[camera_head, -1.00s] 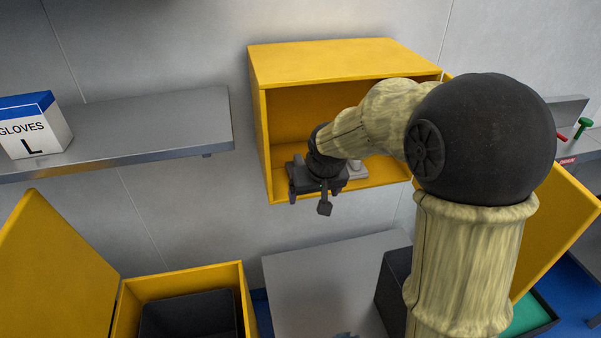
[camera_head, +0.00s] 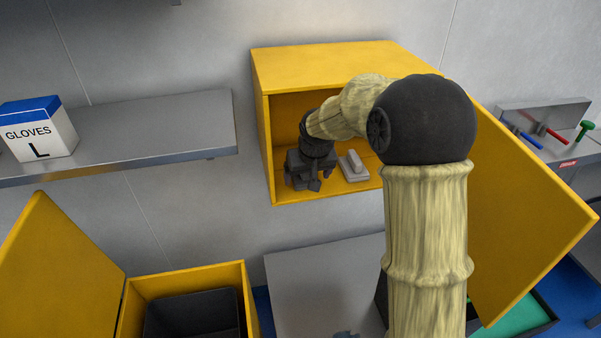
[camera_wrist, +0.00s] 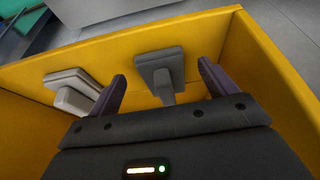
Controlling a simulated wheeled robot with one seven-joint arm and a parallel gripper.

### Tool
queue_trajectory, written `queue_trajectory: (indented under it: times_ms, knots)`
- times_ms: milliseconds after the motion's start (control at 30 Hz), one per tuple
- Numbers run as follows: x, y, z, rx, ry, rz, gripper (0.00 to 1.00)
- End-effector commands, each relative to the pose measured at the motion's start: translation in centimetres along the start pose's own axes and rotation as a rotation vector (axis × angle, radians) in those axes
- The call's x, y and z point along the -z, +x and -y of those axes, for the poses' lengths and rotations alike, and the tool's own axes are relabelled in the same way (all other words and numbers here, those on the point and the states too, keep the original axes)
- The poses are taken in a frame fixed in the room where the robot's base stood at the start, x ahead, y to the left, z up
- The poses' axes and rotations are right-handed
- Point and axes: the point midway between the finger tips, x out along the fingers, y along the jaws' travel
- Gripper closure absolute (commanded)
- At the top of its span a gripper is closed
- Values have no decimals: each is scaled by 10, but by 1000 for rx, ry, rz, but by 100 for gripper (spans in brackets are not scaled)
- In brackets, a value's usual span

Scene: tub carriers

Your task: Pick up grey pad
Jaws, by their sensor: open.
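A darker grey pad (camera_wrist: 150,62) with a stubby handle lies between my fingertips in the wrist view. A paler grey pad (camera_wrist: 70,78) with a block-like grip lies left of my fingers; it also shows in the head view (camera_head: 353,170), right of my gripper. Both are inside the open yellow wall box (camera_head: 330,56). My gripper (camera_wrist: 162,77) is open, with one finger on either side of the darker pad's handle; I cannot tell whether it touches. In the head view my gripper (camera_head: 309,182) is inside the box, and the darker pad cannot be made out.
The box's yellow door (camera_head: 525,205) hangs open at the right. A grey shelf (camera_head: 150,130) with a gloves carton (camera_head: 38,135) is at the left. A lower yellow box (camera_head: 190,275) holds a dark tub (camera_head: 195,318). A tool shelf (camera_head: 570,150) is at the far right.

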Motion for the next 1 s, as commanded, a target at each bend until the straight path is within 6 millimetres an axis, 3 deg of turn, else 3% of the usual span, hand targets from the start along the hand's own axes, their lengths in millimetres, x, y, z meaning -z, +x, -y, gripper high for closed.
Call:
queue_trajectory:
  times_ms: [300,500,967,1000]
  knots:
    - [41,15,4,3,-7,0,15]
    - [39,28,6,4,-8,0,15]
    - [39,28,4,3,-6,0,15]
    - [39,28,4,3,-6,0,19]
